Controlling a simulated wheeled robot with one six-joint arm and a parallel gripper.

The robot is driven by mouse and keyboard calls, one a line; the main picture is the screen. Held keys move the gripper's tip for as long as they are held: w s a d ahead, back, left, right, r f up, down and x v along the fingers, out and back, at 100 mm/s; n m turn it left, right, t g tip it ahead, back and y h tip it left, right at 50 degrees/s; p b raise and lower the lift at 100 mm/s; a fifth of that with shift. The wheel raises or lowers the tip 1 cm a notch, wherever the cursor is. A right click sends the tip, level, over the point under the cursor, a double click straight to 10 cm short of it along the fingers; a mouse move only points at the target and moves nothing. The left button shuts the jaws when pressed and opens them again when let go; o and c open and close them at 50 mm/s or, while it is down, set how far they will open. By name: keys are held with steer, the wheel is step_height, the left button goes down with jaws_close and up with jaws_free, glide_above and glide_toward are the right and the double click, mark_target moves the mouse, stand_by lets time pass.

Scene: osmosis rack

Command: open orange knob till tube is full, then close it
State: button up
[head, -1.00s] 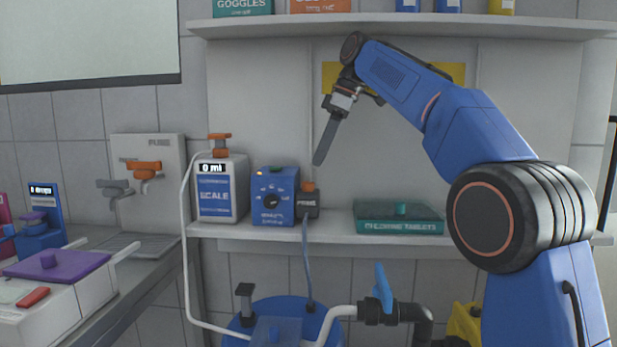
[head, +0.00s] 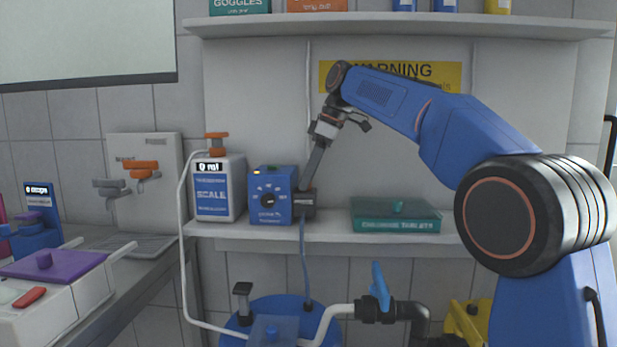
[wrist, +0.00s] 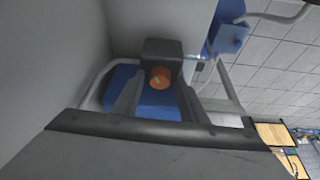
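A small orange knob (wrist: 160,77) sits on a dark box, marked in faint letters, on the lower shelf; my gripper hides the knob in the head view. The dark box (head: 304,204) stands right of a blue dial box (head: 270,195). My gripper (head: 303,186) points down at the top of the dark box. In the wrist view its fingers are open on both sides of the knob, and contact cannot be told. A thin blue tube (head: 305,262) runs from the dark box down to a blue barrel (head: 240,325); its fill cannot be told.
Left of the dial box stands a scale container (head: 218,195) with an orange top and a white hose. Orange and grey taps (head: 140,168) are on the wall panel. A green tablets box (head: 395,216) lies to the right. The shelf between is clear.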

steer(key=c, duration=0.8)
steer(key=shift+o, duration=0.3)
steer(key=shift+m, duration=0.3)
steer(key=shift+s+a+m+t+h, duration=0.15)
steer(key=shift+m+t, duration=0.4)
steer(key=shift+m, duration=0.75)
steer(key=shift+s+d+m+t+h, duration=0.1)
steer(key=shift+m+t+h, duration=0.3)
steer(key=shift+m, duration=0.9)
steer(key=shift+t, duration=0.25)
steer(key=o, duration=1.1)
steer(key=shift+c, duration=0.2)
